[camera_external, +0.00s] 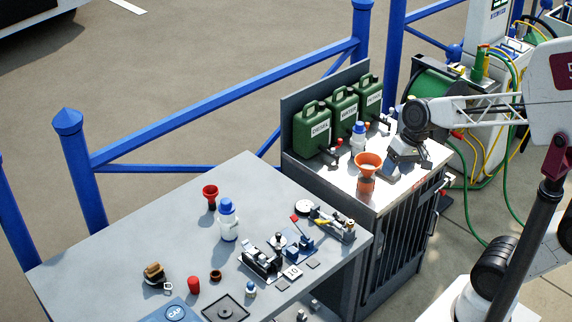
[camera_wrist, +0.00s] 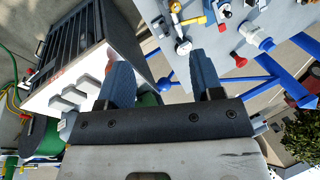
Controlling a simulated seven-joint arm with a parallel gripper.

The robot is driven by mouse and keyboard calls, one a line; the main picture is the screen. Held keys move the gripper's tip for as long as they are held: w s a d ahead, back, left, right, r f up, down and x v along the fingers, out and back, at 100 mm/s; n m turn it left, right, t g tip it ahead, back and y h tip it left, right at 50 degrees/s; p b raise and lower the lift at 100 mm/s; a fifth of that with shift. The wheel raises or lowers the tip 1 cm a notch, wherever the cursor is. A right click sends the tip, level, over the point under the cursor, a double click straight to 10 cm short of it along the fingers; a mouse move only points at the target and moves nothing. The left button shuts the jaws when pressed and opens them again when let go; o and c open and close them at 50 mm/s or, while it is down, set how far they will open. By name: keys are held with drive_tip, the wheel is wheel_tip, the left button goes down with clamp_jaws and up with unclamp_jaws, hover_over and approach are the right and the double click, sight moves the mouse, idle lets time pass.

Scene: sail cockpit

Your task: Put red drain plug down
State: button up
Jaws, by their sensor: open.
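My gripper (camera_external: 404,158) is over the right part of the cabinet top, beside the orange funnel (camera_external: 369,163). In the wrist view my gripper (camera_wrist: 158,82) has its two blue-grey fingers wide apart, with nothing between them. I cannot tell for sure which red piece is the drain plug. A small red piece (camera_external: 339,142) sits on the cabinet top near the green cans. A red cylinder (camera_external: 193,285) stands on the grey table, well away from my gripper.
Green cans (camera_external: 341,112) line the back of the cabinet (camera_external: 397,196), with a white blue-capped bottle (camera_external: 358,137) before them. The grey table (camera_external: 130,222) holds another such bottle (camera_external: 228,222), metal fittings and a black tray (camera_external: 226,308). Its left part is clear.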

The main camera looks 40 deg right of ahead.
drive_tip(key=s+d+n+h, duration=0.2)
drive_tip(key=s+d+h, duration=0.1)
drive_tip(key=s+d, duration=0.5)
drive_tip(key=shift+s+d+n+t, duration=0.15)
drive_tip(key=shift+d+n+t, duration=0.15)
drive_tip(key=shift+d, duration=0.3)
